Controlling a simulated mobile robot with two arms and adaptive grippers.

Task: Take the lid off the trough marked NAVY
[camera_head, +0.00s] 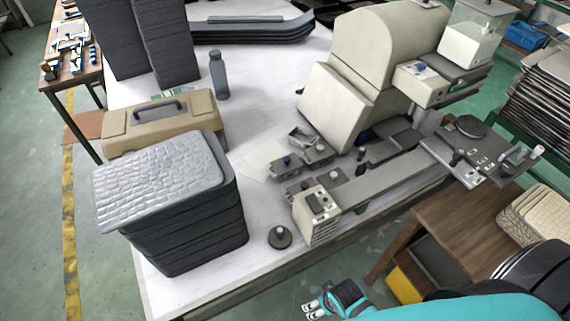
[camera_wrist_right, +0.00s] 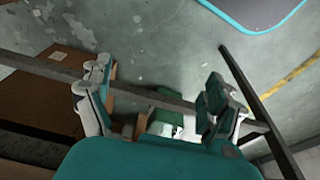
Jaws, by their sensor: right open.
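I see no trough or lid that I can identify as marked NAVY, and no such lettering is readable in either view. My right gripper (camera_head: 315,307) is low at the bottom of the head view, in front of the white table's near edge and apart from everything on it. In the right wrist view its two fingers (camera_wrist_right: 155,90) are spread apart with nothing between them, above the floor. My left gripper is in neither view.
The white table (camera_head: 262,225) holds a stack of dark trays with a grey textured top (camera_head: 165,180), a beige case with a handle (camera_head: 130,132), a grey bottle (camera_head: 218,76) and a large beige machine (camera_head: 365,60). A brown wooden table (camera_head: 465,215) stands at right.

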